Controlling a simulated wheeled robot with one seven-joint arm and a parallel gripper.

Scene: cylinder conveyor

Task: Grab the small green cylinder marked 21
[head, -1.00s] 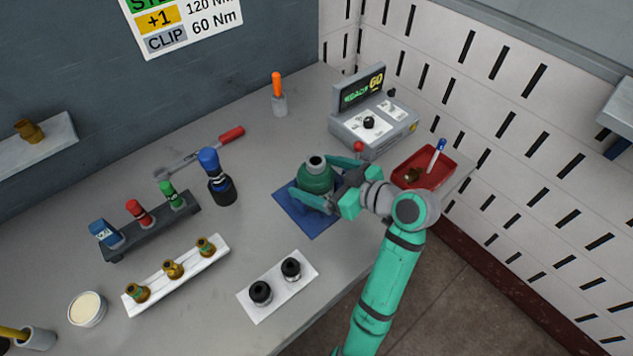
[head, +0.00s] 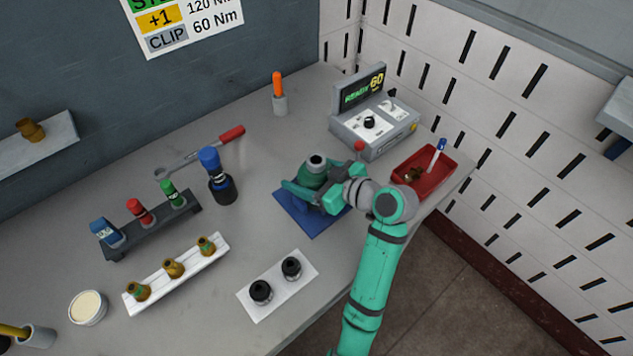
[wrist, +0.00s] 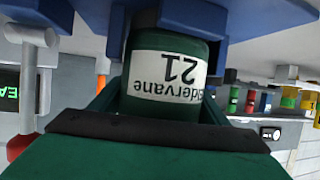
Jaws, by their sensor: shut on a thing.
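The green cylinder (head: 314,174) has a grey top with a dark opening and stands over the blue base (head: 318,226). In the wrist view the cylinder (wrist: 165,105) is upside down, its white label reading "21" under a partly cut-off name. My gripper (head: 306,192) comes from the right and is shut on the cylinder, a finger on each side. The cylinder's lower end is hidden behind a finger in the head view. I cannot tell whether it still touches the blue base.
A red tray (head: 448,178) is at the right. A blue-capped dark bottle (head: 220,185) stands left. A white plate (head: 272,300) with two black knobs lies in front.

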